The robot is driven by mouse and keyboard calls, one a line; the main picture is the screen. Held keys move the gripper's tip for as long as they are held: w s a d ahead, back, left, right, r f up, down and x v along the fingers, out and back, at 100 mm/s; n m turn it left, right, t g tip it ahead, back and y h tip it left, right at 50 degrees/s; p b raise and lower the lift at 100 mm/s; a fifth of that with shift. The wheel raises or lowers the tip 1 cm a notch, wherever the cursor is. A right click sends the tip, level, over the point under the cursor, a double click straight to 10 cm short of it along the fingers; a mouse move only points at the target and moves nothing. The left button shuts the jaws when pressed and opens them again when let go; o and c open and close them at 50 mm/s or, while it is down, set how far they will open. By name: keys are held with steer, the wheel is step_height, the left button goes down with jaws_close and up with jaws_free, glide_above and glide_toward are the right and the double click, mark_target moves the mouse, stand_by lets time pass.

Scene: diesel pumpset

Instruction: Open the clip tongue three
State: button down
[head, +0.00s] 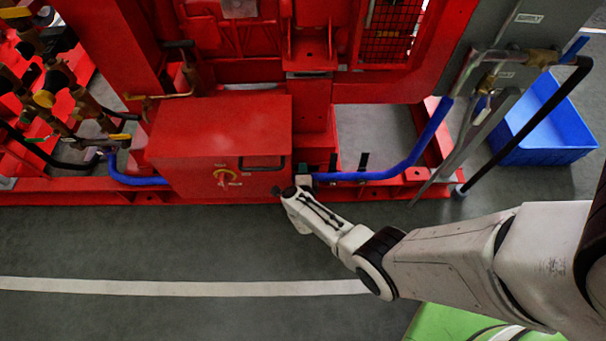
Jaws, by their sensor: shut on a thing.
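My gripper (299,183) is at the lower right corner of the red box, beside the left end of the blue hose (370,175). It is shut on a small dark part there, which appears to be a clip tongue; my fingers mostly hide it. Two black clip tongues stand upright on the hose to the right: one nearer (333,162) and one farther (363,161). Which number each one bears cannot be read.
The red box (215,150) with a black handle and a yellow-ringed knob stands left of my gripper. The red base frame (100,197) runs along the floor. A blue crate (540,140) is at right. The grey floor (200,240) in front is clear.

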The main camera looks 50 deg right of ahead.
steer(key=shift+w+d+r, duration=0.2)
steer(key=shift+d+r, duration=0.05)
steer(key=shift+r, duration=0.05)
steer(key=c, duration=1.3)
jaws_free()
steer(key=shift+f, duration=0.1)
steer(key=shift+s, duration=0.1)
steer(key=p+v, duration=0.6)
steer(key=v, duration=0.4)
steer(key=shift+s+a, duration=0.2)
steer(key=shift+a, duration=0.1)
steer(key=shift+c, duration=0.2)
